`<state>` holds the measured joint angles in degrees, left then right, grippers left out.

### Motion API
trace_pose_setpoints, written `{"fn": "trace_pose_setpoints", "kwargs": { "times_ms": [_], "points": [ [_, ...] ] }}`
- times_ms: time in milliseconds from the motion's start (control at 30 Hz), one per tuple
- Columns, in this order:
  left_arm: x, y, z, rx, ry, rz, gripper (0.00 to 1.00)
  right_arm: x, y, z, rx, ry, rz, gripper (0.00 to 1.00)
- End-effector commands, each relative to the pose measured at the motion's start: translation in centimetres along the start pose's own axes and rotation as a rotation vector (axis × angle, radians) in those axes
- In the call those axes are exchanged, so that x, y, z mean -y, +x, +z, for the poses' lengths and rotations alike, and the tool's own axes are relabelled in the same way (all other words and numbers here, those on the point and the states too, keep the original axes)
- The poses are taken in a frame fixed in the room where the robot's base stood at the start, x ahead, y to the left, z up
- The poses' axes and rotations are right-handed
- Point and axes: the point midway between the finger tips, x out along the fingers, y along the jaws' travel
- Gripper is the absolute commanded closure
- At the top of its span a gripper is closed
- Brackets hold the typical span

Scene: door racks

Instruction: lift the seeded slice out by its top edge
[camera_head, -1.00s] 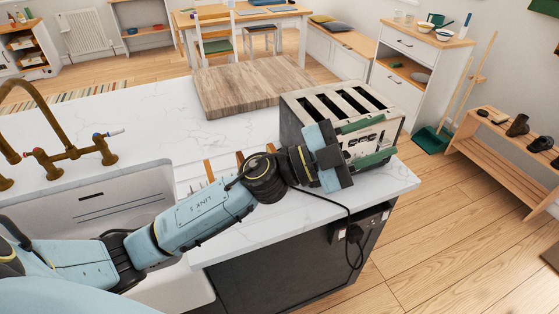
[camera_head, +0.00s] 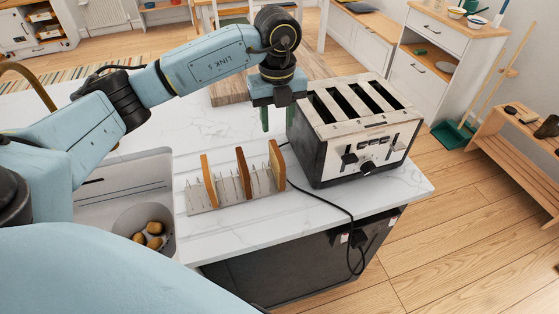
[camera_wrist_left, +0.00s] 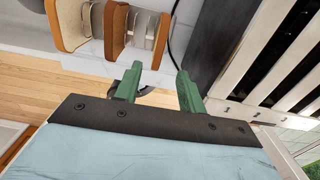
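Three bread slices stand upright in a wire rack (camera_head: 232,190) on the white counter: an orange-tan left slice (camera_head: 208,181), a darker brown middle slice (camera_head: 243,172) and a brown right slice (camera_head: 277,165). I cannot make out seeds on any of them. My left gripper (camera_head: 277,128) points down, open and empty, above and behind the right slice, beside the toaster. In the left wrist view its green fingers (camera_wrist_left: 160,69) are apart with nothing between them. The right slice (camera_wrist_left: 160,42) is just beyond the fingertips there. My right gripper is out of view.
A four-slot toaster (camera_head: 352,130) stands close on the right, its black cord running past the rack. A wooden board (camera_head: 228,93) lies behind. The sink (camera_head: 110,180), holding a grey bowl with potatoes, is at the left.

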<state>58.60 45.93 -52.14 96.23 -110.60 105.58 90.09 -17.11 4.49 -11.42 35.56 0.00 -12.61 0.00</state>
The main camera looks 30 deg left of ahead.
Motion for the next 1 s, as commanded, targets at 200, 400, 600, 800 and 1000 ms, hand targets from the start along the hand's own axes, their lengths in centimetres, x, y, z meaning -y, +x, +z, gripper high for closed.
{"fn": "trace_pose_setpoints", "kwargs": {
  "times_ms": [200,400,600,800,1000],
  "points": [
    [-0.1,4.4,-0.2,-0.004,0.002,0.003,0.60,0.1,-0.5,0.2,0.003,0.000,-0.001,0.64],
    [0.0,6.6,-0.2,-0.004,0.005,-0.001,0.60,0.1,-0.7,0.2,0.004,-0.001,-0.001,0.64],
    [-0.1,8.4,-0.4,-0.006,0.005,0.002,0.60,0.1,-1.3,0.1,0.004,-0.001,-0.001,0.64],
    [-0.1,11.3,-0.5,-0.006,0.005,0.000,0.60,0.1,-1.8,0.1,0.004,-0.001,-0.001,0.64],
    [0.0,12.1,-0.5,-0.004,0.006,-0.002,0.60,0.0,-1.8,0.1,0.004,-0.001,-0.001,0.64]
  ]
}}
